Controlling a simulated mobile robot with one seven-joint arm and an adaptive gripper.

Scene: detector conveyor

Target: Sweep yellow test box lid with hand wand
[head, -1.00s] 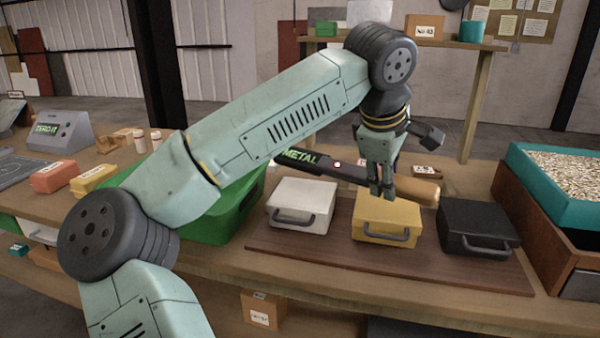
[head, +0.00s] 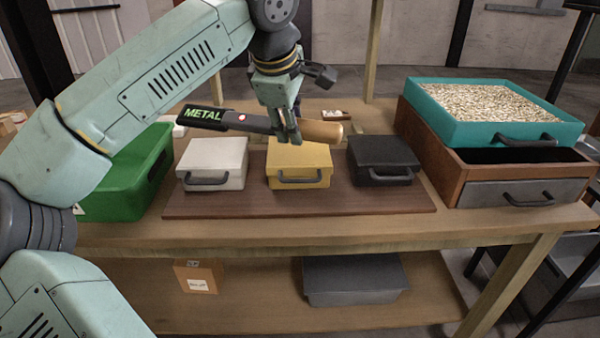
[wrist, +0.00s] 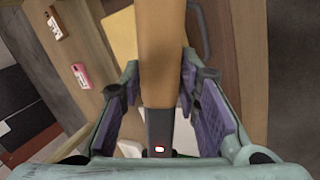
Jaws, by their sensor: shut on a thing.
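My gripper (head: 286,140) is shut on the hand wand (head: 240,122) near where its dark body meets the tan handle. The wand's black head, marked METAL in green, points left, and its tan handle points right. A small red light shows on the dark part. The wand (wrist: 162,60) also runs between the fingers in the wrist view. The yellow test box (head: 299,165) lies below my gripper, partly hidden at its back edge by the gripper and wand. Its lid is shut. I cannot tell the exact gap between wand and lid.
A white box (head: 213,160) and a black box (head: 383,158) flank the yellow one on a brown board (head: 235,203). A green bin (head: 130,175) stands at left. A teal tray of pellets (head: 450,128) sits on a wooden drawer unit (head: 440,172) at right.

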